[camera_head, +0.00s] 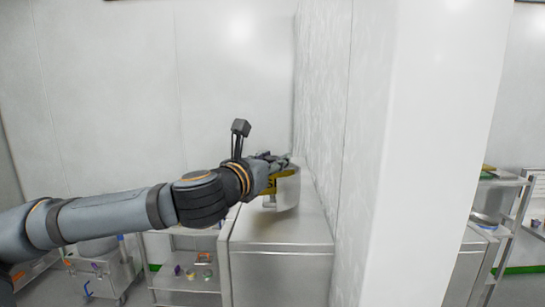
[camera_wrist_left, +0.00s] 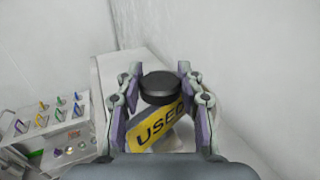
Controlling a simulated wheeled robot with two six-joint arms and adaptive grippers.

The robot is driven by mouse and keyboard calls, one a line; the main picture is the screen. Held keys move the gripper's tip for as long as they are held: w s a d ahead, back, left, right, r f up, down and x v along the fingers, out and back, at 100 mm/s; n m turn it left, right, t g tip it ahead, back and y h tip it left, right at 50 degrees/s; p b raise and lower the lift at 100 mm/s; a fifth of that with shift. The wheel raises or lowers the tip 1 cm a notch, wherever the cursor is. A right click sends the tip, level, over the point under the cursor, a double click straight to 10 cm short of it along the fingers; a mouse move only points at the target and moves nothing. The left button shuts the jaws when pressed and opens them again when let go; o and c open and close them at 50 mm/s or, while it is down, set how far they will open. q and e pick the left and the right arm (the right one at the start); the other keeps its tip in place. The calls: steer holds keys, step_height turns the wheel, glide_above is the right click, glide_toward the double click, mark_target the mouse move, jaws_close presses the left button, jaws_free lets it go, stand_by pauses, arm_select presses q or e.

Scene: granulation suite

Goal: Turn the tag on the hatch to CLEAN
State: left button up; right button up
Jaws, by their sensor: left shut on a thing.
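The yellow tag (camera_wrist_left: 160,127) shows the black word USED and lies tilted, rising to the right, in the left wrist view. A round black knob (camera_wrist_left: 160,84) sits in front of the tag's upper edge. My left gripper (camera_wrist_left: 159,72) is shut on the knob, one finger on each side. In the head view my left gripper (camera_head: 282,163) reaches in from the left, beside the white wall panel. A strip of the yellow tag (camera_head: 272,184) shows below it, with its wording mostly hidden. I cannot tell which surface is the hatch. My right gripper is not in view.
A pale steel cabinet (camera_head: 282,233) stands below the left gripper. The white wall panel (camera_head: 370,150) rises close on its right. A shelf rack (camera_head: 187,280) with small coloured items is at the lower left. Another steel rack (camera_head: 507,180) stands at the right.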

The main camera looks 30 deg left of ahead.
arm_select(q)
steer(key=o, duration=1.2)
steer(key=shift+a+r, duration=0.15)
steer(key=shift+r, duration=0.45)
steer(key=shift+d+r, duration=0.2)
steer(key=shift+r, duration=4.15)
